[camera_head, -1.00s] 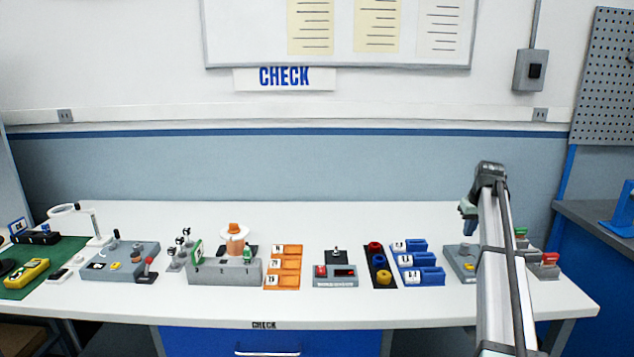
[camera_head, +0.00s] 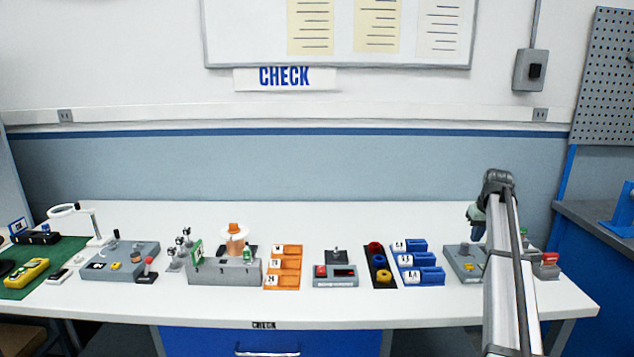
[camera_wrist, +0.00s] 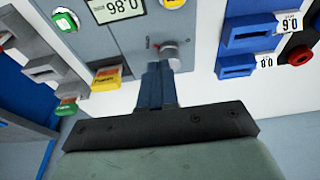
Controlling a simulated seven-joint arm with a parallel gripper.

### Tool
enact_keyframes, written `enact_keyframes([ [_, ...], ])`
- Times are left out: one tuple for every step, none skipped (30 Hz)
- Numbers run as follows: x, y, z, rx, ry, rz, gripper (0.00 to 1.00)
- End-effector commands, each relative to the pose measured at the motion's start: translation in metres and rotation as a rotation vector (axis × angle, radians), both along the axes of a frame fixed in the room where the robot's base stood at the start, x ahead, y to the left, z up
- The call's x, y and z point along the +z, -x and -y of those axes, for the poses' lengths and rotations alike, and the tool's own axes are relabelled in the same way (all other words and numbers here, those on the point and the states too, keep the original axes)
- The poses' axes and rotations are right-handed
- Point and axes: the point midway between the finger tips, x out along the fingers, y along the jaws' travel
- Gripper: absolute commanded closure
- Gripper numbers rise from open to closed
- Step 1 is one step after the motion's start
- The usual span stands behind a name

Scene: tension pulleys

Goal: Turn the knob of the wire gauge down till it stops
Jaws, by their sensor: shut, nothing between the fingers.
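The wire gauge appears to be the grey box (camera_head: 456,264) at the right of the bench in the head view. In the wrist view its grey panel (camera_wrist: 130,50) carries a number display (camera_wrist: 118,8), upside down, and a round grey knob (camera_wrist: 169,52). My gripper (camera_wrist: 160,68) is shut and empty, its fingertips right at the knob and partly in front of it. I cannot tell whether they touch it. In the head view my gripper (camera_head: 477,228) is over the box, and my arm hides the box's right part.
Blue bins (camera_head: 420,262) and a dark tray with red, blue and yellow rings (camera_head: 379,262) stand left of the box. Grey blocks with a red top (camera_head: 547,262) and a green top stand to its right. The bench behind is clear.

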Motion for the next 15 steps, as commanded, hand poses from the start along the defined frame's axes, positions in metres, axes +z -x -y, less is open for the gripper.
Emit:
enact_keyframes([
  [-0.007,0.001,0.000,0.000,0.000,0.000,1.00],
  [-0.010,0.001,0.000,0.000,0.000,0.000,1.00],
  [-0.014,0.001,0.000,0.000,0.000,0.000,1.00],
  [-0.018,0.001,0.000,0.000,0.000,0.000,1.00],
  [-0.021,0.001,0.000,0.000,0.000,-0.001,1.00],
  [-0.025,0.001,0.000,0.000,0.000,-0.001,1.00],
  [-0.027,0.001,0.000,0.000,0.000,-0.001,1.00],
  [-0.030,0.000,0.000,0.000,0.000,0.000,1.00],
  [-0.032,0.000,0.000,0.000,0.000,0.000,1.00],
  [-0.034,0.000,0.000,0.000,0.000,0.001,1.00],
  [-0.035,0.000,0.000,0.000,0.000,0.001,1.00],
  [-0.036,0.000,0.000,0.000,0.000,0.000,1.00],
  [-0.037,0.000,0.000,0.000,0.000,0.000,1.00],
  [-0.038,0.000,0.000,0.000,0.000,-0.001,1.00],
  [-0.039,0.000,0.000,0.000,0.000,-0.002,1.00],
])
